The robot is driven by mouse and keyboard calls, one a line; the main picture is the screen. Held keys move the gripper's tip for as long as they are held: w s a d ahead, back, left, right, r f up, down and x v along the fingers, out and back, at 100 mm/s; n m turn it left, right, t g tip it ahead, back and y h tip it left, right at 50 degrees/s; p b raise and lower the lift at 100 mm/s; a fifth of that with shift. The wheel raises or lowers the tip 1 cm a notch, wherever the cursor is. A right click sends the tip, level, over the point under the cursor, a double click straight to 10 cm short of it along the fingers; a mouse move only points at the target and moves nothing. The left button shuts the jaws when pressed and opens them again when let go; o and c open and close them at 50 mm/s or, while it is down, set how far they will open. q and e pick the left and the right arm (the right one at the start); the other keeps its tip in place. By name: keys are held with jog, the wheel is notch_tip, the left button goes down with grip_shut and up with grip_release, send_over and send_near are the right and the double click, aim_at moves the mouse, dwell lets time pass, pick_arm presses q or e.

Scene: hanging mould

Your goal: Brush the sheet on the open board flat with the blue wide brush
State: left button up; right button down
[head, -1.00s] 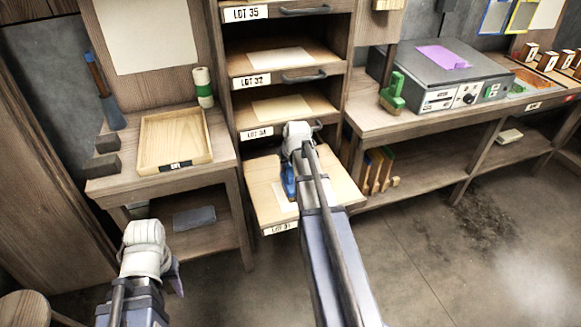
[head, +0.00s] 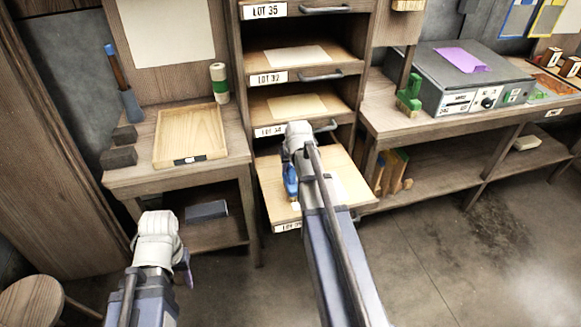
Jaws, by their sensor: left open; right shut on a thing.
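The open board (head: 346,193), a pulled-out wooden shelf at the bottom of the rack, lies flat and low. My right arm crosses over it. The blue wide brush (head: 291,179) is over the left part of the board, held by my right gripper (head: 289,162), which is shut on it. My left gripper (head: 182,268) is open and empty, low at the left, away from the board.
Closed-in rack boards with sheets, such as LOT 32 (head: 310,75), sit above the open one. A side table with a wooden tray (head: 222,150) stands left. A long bench (head: 385,128) with a grey box (head: 460,75) and green brush (head: 409,95) stands right. A stool (head: 30,300) is at lower left.

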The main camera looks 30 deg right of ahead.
jog(key=shift+r+p, duration=2.65)
jog(key=shift+r, duration=0.2)
notch_tip(320, 180, up, 3)
jog(key=p, duration=0.3)
jog(key=shift+r, duration=0.1)
